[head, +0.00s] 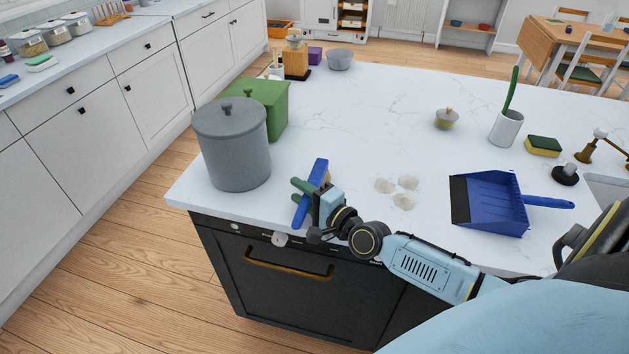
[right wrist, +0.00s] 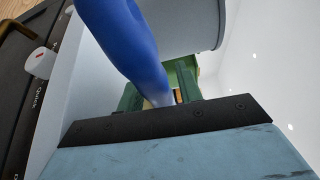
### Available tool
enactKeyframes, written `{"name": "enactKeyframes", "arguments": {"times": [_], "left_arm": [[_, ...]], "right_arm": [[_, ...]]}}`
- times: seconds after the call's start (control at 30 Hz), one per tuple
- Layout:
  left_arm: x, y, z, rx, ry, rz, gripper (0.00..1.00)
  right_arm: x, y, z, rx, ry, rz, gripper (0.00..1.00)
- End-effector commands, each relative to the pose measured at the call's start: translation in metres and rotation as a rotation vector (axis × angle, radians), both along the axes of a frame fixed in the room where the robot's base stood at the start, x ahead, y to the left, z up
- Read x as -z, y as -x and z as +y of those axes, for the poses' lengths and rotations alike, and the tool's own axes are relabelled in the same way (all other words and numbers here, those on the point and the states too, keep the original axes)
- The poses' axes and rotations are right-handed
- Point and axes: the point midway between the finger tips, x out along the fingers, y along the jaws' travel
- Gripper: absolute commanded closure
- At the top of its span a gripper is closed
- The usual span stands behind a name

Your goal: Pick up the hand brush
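The blue hand brush (head: 317,174) is at the front edge of the white counter, right of the grey pot, slanted in the head view. My right gripper (head: 302,196) has its green fingers on both sides of the brush's narrow part. In the right wrist view, the blue handle (right wrist: 122,35) runs down between the fingers (right wrist: 160,97) and fills the gap. The gripper looks shut on it. The bristles are hidden, and I cannot tell whether the brush is clear of the counter. My left gripper is not in view.
A grey lidded pot (head: 232,150) and a green bin (head: 270,105) stand left of the brush. Pale crumbs (head: 404,201) lie to its right, then a blue dustpan (head: 488,205). The counter (head: 380,120) behind is mostly clear. A dark dishwasher (head: 290,290) is below its edge.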

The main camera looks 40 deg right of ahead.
Motion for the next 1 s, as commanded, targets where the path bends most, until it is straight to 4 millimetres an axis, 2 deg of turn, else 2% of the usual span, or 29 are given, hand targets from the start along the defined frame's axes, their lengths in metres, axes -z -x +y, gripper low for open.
{"name": "enactKeyframes", "arguments": {"times": [0.03, 0.27, 0.53, 0.63, 1.0], "left_arm": [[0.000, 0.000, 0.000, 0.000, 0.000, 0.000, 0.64], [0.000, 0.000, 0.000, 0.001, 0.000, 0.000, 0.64], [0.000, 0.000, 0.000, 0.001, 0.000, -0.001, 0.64], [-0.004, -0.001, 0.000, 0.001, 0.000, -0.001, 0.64], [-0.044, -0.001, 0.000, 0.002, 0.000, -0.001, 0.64]], "right_arm": [[0.000, 0.000, 0.000, 0.000, 0.000, 0.000, 0.72], [0.000, 0.000, 0.000, 0.000, 0.000, 0.000, 1.00], [-0.001, 0.000, 0.000, 0.001, 0.000, -0.003, 1.00], [-0.008, 0.000, 0.000, 0.002, -0.001, -0.004, 1.00], [-0.076, 0.000, 0.000, 0.002, -0.003, -0.005, 1.00]]}}
